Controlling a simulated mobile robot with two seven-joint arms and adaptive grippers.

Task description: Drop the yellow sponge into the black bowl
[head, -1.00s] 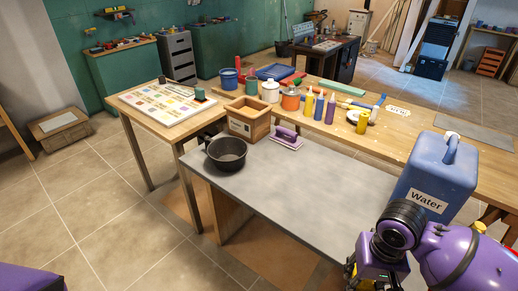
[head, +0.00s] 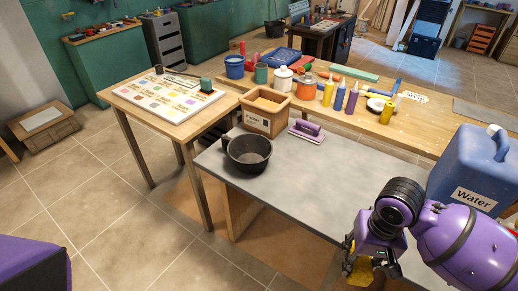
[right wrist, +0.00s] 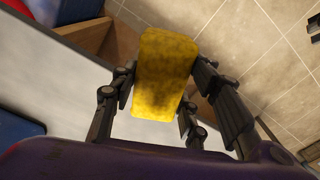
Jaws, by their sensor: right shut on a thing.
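The black bowl (head: 248,154) stands upright on the grey worktop near its left front corner, with a handle at its upper left. The yellow sponge (head: 360,270) is in my right gripper (head: 364,258), at the front edge of the worktop and well to the right of the bowl. In the right wrist view the yellow sponge (right wrist: 163,75) sits between the fingers of my right gripper (right wrist: 160,95), which are shut on it. The bowl does not show in the right wrist view. My left gripper is out of view.
A wooden box (head: 266,113) stands behind the bowl, and a purple-handled float (head: 307,131) lies to its right. A blue water can (head: 468,170) stands by my right arm. Several bottles and tins line the wooden table behind. The grey worktop (head: 320,180) between bowl and gripper is clear.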

